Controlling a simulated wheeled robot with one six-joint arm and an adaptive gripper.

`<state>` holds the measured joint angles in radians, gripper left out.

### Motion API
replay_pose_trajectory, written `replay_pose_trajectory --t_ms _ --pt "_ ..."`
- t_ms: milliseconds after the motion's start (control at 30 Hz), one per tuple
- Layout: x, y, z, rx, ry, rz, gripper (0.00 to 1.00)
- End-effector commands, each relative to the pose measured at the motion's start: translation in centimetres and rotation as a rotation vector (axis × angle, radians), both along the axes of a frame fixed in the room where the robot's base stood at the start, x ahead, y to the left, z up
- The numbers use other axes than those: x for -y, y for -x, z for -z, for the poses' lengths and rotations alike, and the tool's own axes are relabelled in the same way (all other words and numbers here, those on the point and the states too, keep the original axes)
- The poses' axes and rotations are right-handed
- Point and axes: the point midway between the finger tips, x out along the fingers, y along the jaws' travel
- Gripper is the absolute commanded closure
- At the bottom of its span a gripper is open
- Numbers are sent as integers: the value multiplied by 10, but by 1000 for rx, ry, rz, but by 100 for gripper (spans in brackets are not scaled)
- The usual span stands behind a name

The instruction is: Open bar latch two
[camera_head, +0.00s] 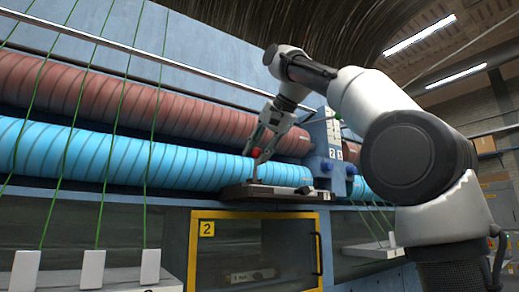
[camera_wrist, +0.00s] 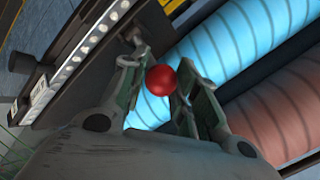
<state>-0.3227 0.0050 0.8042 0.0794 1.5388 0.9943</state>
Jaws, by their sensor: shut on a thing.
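A red ball knob (camera_head: 257,153) stands on a thin upright lever above a dark bar mount (camera_head: 240,193), in front of the blue roll. The mount lies on the ledge just above a yellow-framed window marked 2. My gripper (camera_head: 258,151) reaches down to the knob from the upper right. In the wrist view my gripper's two fingers (camera_wrist: 160,82) flank the red knob (camera_wrist: 161,80) and are shut on it. The lever below the knob is mostly hidden in the wrist view.
A blue ribbed roll (camera_head: 200,160) and a red-brown ribbed roll (camera_head: 170,108) run behind the knob. A blue block marked 2 and 1 (camera_head: 327,150) stands to the right. Green cords (camera_head: 150,150) hang at the left. The yellow-framed window (camera_head: 255,252) is below.

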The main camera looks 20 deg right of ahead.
Motion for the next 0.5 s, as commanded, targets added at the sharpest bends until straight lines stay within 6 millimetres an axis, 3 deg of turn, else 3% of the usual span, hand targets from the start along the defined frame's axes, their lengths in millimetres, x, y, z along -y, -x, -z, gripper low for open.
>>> replay_pose_trajectory --t_ms 33,67,167,500 --pt "-3 -5 0 9 -6 0 100" --pt "-3 -6 0 8 -5 0 68" --pt "-3 -5 0 7 -4 -1 50" --pt "-2 -3 0 7 -4 0 49"
